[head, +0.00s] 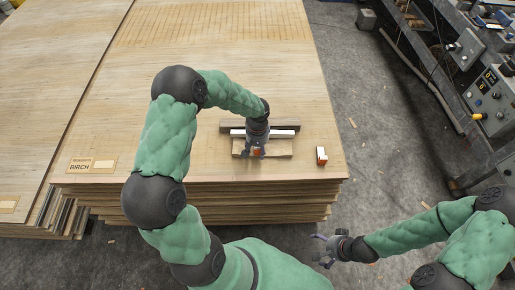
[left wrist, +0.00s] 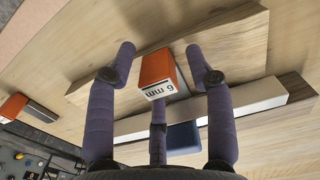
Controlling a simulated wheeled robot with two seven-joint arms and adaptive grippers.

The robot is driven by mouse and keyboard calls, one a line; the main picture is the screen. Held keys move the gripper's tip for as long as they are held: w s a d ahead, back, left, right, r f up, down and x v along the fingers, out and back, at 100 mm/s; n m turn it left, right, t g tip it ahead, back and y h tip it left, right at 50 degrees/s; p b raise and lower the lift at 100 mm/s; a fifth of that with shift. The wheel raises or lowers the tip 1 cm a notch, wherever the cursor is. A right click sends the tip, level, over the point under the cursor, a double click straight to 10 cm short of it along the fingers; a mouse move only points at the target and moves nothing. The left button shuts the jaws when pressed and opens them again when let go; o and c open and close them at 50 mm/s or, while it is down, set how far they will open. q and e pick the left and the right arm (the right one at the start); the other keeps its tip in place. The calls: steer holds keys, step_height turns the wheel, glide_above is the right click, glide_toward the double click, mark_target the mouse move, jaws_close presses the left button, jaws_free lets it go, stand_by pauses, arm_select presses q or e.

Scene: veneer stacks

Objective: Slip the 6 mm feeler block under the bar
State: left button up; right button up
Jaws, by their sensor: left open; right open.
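The 6 mm feeler block (left wrist: 158,72), orange with a pale labelled end, lies on a wooden board (head: 283,148). My left gripper (head: 256,151) is over it, open. In the left wrist view, its two side fingers stand on either side of the block with gaps, and a third finger is below. The long pale bar (head: 285,134) lies beyond the block; the bar also shows in the left wrist view (left wrist: 258,97). The block and bar are apart. The gripper hides much of the block in the head view. My right gripper (head: 327,250) is open and empty, away from the stack.
Another orange-and-white block (head: 321,156) stands to the right on the veneer stack (head: 200,40). A dark strip (head: 288,124) lies behind the bar. A blue piece (left wrist: 183,138) shows by the bar. A control bench (head: 480,80) stands at the right. The stack's far part is clear.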

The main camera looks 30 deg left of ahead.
arm_select(q)
step_height(320, 180, up, 12)
stand_by(0.5)
